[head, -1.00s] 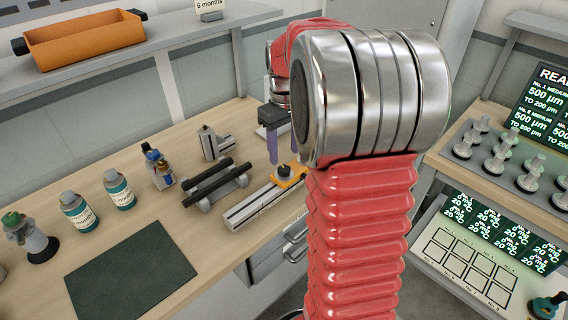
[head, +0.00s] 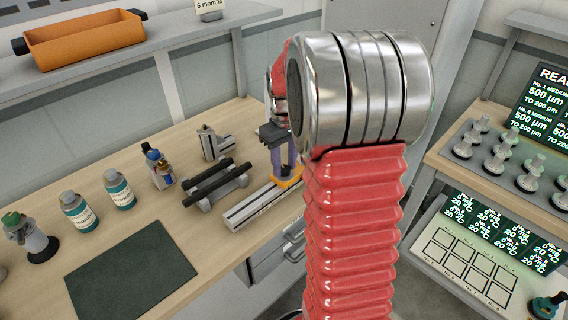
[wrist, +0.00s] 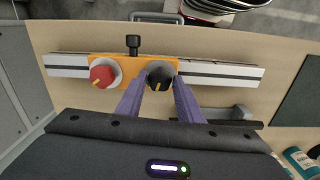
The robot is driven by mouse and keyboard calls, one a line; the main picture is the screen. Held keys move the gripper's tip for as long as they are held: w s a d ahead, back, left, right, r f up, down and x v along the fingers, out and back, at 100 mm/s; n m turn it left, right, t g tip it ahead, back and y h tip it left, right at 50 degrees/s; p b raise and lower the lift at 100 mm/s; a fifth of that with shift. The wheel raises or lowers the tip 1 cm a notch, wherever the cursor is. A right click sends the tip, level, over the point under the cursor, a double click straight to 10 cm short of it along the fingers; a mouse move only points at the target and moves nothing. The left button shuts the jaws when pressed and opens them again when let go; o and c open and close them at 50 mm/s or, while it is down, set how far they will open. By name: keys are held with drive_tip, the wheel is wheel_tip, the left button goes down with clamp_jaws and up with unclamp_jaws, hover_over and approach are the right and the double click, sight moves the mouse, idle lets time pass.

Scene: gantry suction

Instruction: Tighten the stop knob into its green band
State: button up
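In the wrist view an orange plate (wrist: 127,63) sits on a pale slotted rail (wrist: 220,70). It carries a red knob (wrist: 102,74) with a yellow mark and a black knob (wrist: 159,73) with an orange mark. A smaller black knob (wrist: 133,41) sticks out from the plate's far edge. The purple fingers of my gripper (wrist: 161,83) stand one on each side of the marked black knob, very near or touching it. I cannot tell whether they grip it. I see no green band. In the head view the gripper (head: 284,165) hides the knobs, and the plate (head: 291,182) shows in part.
A green mat (head: 133,272), teal bottles (head: 119,189) and a small metal block (head: 212,144) share the bench. My red arm blocks much of the head view's centre.

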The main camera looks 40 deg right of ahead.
sight(284, 168)
drive_tip(key=c, duration=0.6)
drive_tip(key=shift+m, duration=2.6)
drive_tip(key=o, duration=1)
drive_tip(key=shift+o, duration=0.2)
drive_tip(key=shift+r, duration=0.1)
wheel_tip(284, 168, up, 14)
drive_tip(key=shift+f, duration=0.2)
